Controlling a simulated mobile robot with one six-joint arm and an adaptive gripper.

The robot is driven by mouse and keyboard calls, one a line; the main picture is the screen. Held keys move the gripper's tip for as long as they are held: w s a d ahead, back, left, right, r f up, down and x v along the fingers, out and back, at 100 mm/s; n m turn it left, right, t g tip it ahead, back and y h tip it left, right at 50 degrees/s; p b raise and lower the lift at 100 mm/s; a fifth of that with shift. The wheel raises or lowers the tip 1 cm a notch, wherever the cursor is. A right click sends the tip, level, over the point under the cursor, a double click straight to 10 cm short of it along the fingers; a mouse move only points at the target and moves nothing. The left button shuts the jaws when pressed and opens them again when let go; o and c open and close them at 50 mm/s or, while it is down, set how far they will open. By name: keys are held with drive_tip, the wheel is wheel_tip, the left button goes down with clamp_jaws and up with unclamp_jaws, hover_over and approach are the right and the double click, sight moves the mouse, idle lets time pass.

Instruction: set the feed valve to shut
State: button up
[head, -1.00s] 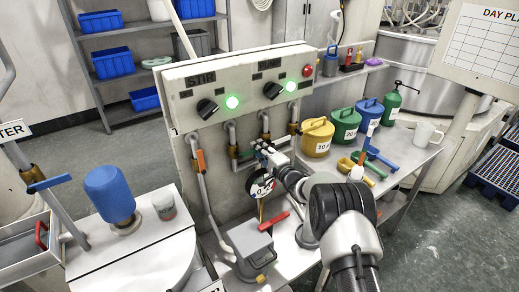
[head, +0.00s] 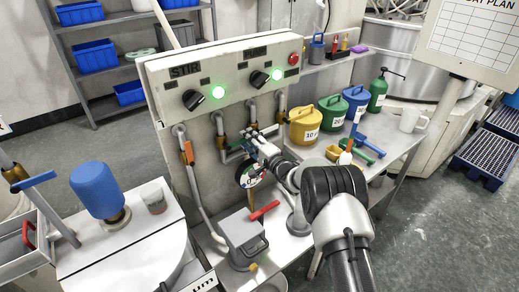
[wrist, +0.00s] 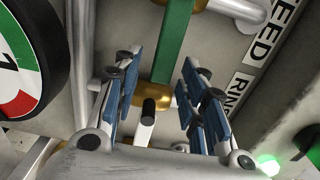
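A green valve lever (wrist: 174,40) with a brass body (wrist: 176,96) shows in the wrist view. A FEED label (wrist: 277,33) and a partly hidden RINSE label (wrist: 234,92) are on the panel to its right. My gripper (wrist: 161,62) is open, with its blue-padded fingers apart on either side of the lever's line. I cannot tell whether either finger touches it. In the head view my gripper (head: 250,134) is at the panel's pipes, and the green lever (head: 236,153) shows just beside it, partly hidden.
A round gauge (wrist: 22,58) is close on the left in the wrist view. An orange lever (head: 188,152) is on the left pipe. A red handle (head: 264,210) and grey box (head: 242,232) are below. Canisters, including a yellow one (head: 304,128), stand on the right bench.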

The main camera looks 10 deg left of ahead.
drive_tip(key=v, duration=1)
drive_tip(key=shift+s+d, duration=0.25)
drive_tip(key=shift+s, duration=0.05)
